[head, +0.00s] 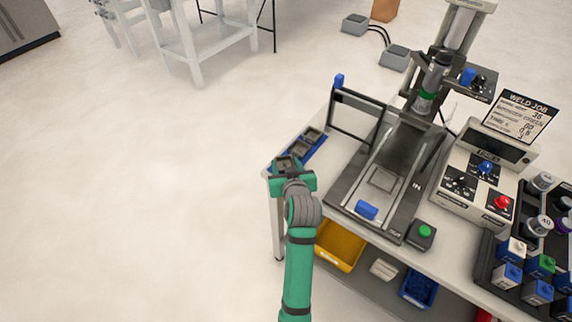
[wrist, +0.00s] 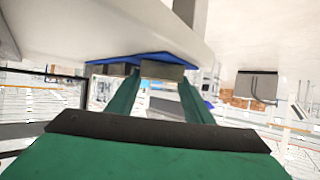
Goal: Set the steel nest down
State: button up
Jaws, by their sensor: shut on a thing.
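My green gripper (head: 289,174) is at the left corner of the bench. It is shut on a dark grey square steel nest (head: 287,162), which is at the near end of a blue rack (head: 318,154). In the wrist view the nest (wrist: 162,70) sits between the two green fingers, with the blue rack (wrist: 125,58) close by it. I cannot tell whether the nest touches the rack. Two more dark nests (head: 312,134) lie farther along the rack.
A welding machine with a dark slide bed (head: 385,180) and a frame guard (head: 357,112) stands right of the rack. A blue block (head: 367,210) lies on its near end. A yellow bin (head: 340,246) is below the bench.

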jog(key=o, duration=1.6)
jog(key=shift+d, duration=0.1)
jog(key=shift+c, duration=0.2)
